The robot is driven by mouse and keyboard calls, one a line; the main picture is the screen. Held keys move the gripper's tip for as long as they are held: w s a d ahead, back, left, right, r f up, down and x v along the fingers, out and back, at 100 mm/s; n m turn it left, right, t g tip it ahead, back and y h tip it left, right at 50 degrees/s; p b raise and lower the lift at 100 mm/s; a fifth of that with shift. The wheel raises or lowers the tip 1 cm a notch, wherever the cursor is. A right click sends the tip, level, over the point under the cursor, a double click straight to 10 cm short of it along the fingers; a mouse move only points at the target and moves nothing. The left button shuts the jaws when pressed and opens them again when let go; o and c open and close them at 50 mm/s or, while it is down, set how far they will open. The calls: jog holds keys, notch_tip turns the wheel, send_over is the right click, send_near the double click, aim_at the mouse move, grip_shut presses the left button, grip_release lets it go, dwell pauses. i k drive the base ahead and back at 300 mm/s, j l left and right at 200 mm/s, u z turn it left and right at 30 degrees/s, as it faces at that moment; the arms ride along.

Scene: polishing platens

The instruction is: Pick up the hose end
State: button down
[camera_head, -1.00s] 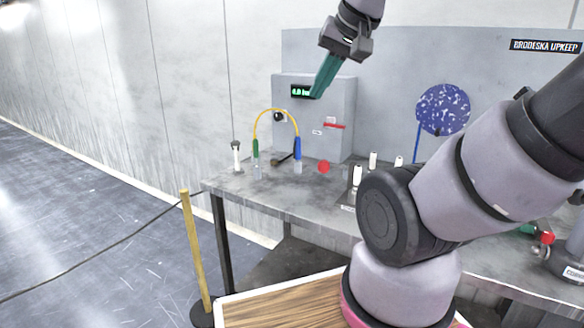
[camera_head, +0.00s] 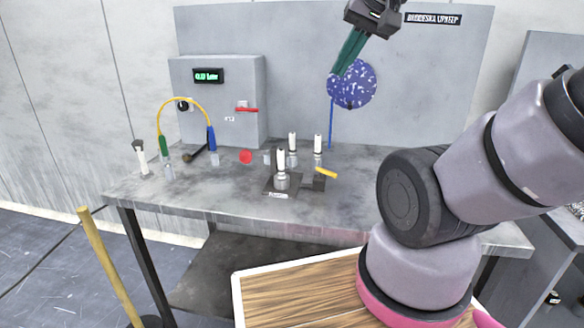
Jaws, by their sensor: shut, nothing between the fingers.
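A yellow hose (camera_head: 184,101) arches over the back left of the grey workbench (camera_head: 230,195). Its green end (camera_head: 163,146) is at the left and its blue end (camera_head: 211,138) at the right. Both ends point down and stand upright over small pale fittings on the bench. My gripper (camera_head: 337,72) has teal fingers, pointing down and left, shut and empty. It is high above the bench, in the picture in front of the blue speckled disc, well to the right of the hose and apart from it.
A grey box (camera_head: 215,100) with a green display and red lever stands behind the hose. A white-topped bottle (camera_head: 140,156) stands left of the hose. A red button (camera_head: 246,157) and several white-handled tools are to the right. A yellow post (camera_head: 108,262) stands at the front left.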

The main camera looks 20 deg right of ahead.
aim_at(281, 170)
jog(key=j+z, duration=0.55)
jog(key=z, duration=0.25)
